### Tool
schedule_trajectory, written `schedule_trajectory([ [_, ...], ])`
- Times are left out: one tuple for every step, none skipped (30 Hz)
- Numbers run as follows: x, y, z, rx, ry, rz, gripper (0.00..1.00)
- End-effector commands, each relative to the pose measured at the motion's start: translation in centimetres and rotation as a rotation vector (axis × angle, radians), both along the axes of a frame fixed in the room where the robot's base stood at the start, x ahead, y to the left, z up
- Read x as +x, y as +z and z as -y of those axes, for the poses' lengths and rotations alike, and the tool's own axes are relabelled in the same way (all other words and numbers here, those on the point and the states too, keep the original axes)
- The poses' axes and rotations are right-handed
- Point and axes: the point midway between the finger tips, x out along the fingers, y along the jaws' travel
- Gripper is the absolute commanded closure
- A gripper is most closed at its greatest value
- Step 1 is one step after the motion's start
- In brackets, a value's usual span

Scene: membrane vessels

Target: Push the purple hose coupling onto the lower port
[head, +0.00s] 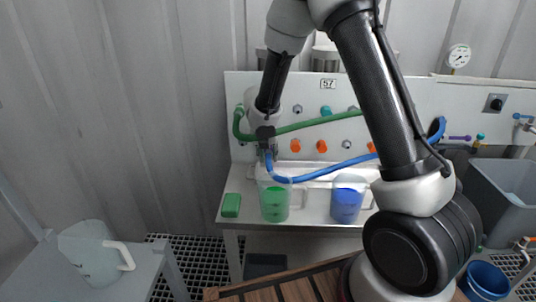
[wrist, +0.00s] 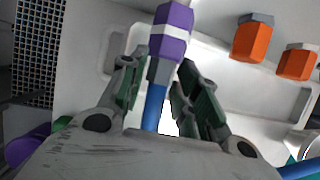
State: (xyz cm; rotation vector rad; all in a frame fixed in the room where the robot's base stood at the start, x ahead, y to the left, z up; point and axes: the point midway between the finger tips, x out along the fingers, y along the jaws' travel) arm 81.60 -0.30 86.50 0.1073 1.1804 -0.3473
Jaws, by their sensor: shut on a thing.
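The purple hose coupling (wrist: 172,40), with a white band, sits on the end of the blue hose (wrist: 154,105). My gripper (wrist: 160,75) is shut on the coupling's lower part, with a green-padded finger on each side. The coupling's far end reaches the top edge of the wrist view, so I cannot tell whether it touches a port. In the head view my gripper (head: 267,147) is in front of the white panel (head: 250,90), at its left side, and the coupling is hidden. The blue hose (head: 325,172) hangs to the right from my gripper. I cannot make out the lower port.
Orange fittings (head: 295,146) line the panel's lower row, right of my gripper. A green hose (head: 318,121) arches above the blue one. A jug with green liquid (head: 274,204), one with blue liquid (head: 346,206) and a green block (head: 231,206) stand below on the bench.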

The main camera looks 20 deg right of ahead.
Motion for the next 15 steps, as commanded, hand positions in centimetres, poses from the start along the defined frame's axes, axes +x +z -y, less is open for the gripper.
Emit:
schedule_trajectory([
  [0.2, 0.0, 0.0, 0.000, 0.000, 0.001, 1.00],
  [0.2, 0.0, 0.1, 0.000, 0.000, 0.001, 1.00],
  [0.3, 0.0, 0.1, 0.000, -0.001, 0.001, 1.00],
  [0.4, 0.0, 0.1, 0.001, -0.002, 0.000, 1.00],
  [0.5, 0.0, 0.1, 0.001, -0.002, 0.000, 1.00],
  [0.5, 0.0, 0.2, 0.000, -0.001, 0.000, 1.00],
  [0.6, 0.0, 0.2, 0.000, -0.001, 0.000, 1.00],
  [0.7, 0.0, 0.2, 0.000, 0.000, 0.000, 1.00],
  [0.8, 0.0, 0.3, -0.001, 0.000, 0.000, 1.00],
  [0.8, 0.0, 0.3, -0.001, 0.000, 0.000, 1.00],
  [0.9, 0.0, 0.3, -0.001, 0.000, 0.000, 1.00],
  [1.0, 0.0, 0.3, 0.000, -0.001, 0.000, 1.00],
  [1.1, 0.0, 0.3, 0.000, -0.001, 0.000, 1.00],
  [1.2, 0.0, 0.4, 0.000, -0.001, 0.000, 1.00],
  [1.3, 0.0, 0.4, 0.000, -0.001, 0.000, 1.00],
])
